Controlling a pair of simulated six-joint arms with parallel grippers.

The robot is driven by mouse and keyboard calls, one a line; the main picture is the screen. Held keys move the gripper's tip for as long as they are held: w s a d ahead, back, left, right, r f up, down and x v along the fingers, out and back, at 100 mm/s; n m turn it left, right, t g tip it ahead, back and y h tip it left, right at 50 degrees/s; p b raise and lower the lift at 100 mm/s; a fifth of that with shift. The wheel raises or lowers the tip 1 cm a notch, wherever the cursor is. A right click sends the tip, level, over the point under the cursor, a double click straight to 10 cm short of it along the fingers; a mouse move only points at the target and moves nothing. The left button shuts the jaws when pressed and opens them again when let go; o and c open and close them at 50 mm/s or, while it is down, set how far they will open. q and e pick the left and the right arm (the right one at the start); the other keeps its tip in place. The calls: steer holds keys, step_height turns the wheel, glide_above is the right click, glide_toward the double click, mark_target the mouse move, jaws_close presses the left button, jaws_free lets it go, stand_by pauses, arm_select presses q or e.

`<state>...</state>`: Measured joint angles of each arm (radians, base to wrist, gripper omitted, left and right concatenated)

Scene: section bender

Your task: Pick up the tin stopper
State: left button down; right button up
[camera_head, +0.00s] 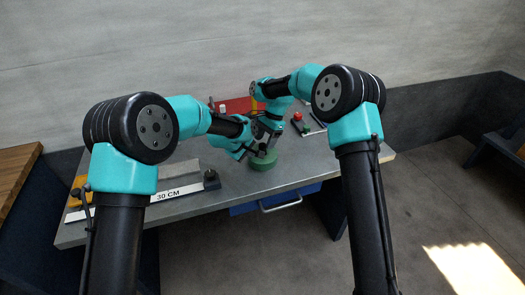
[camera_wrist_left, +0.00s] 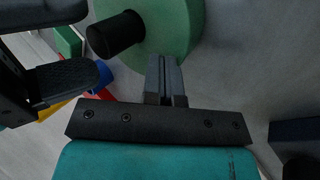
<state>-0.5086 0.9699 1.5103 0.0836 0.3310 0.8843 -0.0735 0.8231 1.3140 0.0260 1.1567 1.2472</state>
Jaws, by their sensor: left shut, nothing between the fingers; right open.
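No piece is plainly recognisable as the tin stopper. A green round piece (camera_head: 263,162) sits near the table's front edge, and it fills the top of the left wrist view (camera_wrist_left: 180,28). A short black cylinder (camera_wrist_left: 116,36) stands out from it there. My left gripper (camera_wrist_left: 166,70) is shut and empty, its fingertips close over the green piece's edge; contact cannot be told. My right gripper (camera_head: 266,140) is open beside the left one, above the green piece. Its dark fingers also show at the left of the wrist view. The arms hide part of the table behind.
A long strip marked 30 CM (camera_head: 177,194) lies at the table's left, with a small dark knobbed block (camera_head: 211,180) at its end. A red box (camera_head: 236,106) stands behind the arms. A red knob (camera_head: 297,117) stands at back right.

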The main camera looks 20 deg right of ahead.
mark_target(264, 144)
steer(key=x, duration=0.3)
steer(key=shift+s+f, duration=0.1)
steer(key=shift+f, duration=0.15)
steer(key=c, duration=1)
